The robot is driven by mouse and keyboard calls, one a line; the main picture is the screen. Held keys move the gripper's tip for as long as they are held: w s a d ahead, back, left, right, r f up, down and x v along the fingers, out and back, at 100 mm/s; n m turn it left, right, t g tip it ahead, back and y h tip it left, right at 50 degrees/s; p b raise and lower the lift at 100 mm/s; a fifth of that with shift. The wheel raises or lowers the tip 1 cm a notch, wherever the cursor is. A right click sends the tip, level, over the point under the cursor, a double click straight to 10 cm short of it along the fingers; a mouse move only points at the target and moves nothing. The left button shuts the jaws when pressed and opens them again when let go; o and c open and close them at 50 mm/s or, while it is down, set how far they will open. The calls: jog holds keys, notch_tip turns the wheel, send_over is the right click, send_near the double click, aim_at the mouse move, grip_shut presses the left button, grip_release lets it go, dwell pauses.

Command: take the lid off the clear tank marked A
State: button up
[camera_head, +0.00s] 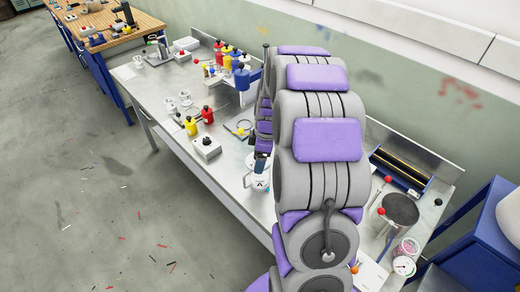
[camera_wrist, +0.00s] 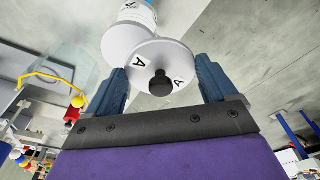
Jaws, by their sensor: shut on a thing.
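The tank marked A (camera_head: 259,184) stands near the front edge of the bench in the head view, partly hidden by my arm. In the wrist view the tank (camera_wrist: 124,36) shows behind its lid. The lid (camera_wrist: 150,62) is a white disc with a black knob and black A marks. My gripper (camera_wrist: 163,78) has its two blue fingers on either side of the lid and is shut on it. In the head view a dark finger shows just above the tank. I cannot tell whether the lid touches the tank or is apart from it.
Yellow and red bottles (camera_head: 191,126) and a grey box (camera_head: 206,147) stand to the left of the tank. A dark pot (camera_head: 399,210) is right of my arm. Open floor (camera_head: 90,190) lies in front of the bench.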

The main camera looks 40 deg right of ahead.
jog(key=s+a+r, duration=0.1)
jog(key=s+a, duration=0.6)
jog(key=s, duration=0.2)
jog(key=w+a+f+m+h+b, duration=0.1)
jog(key=w+a+m, duration=0.9)
jog(key=w+a, duration=0.4)
jog(key=shift+w+a+f+t, duration=0.3)
jog(key=shift+w+a, duration=0.05)
jog(key=shift+w, duration=0.75)
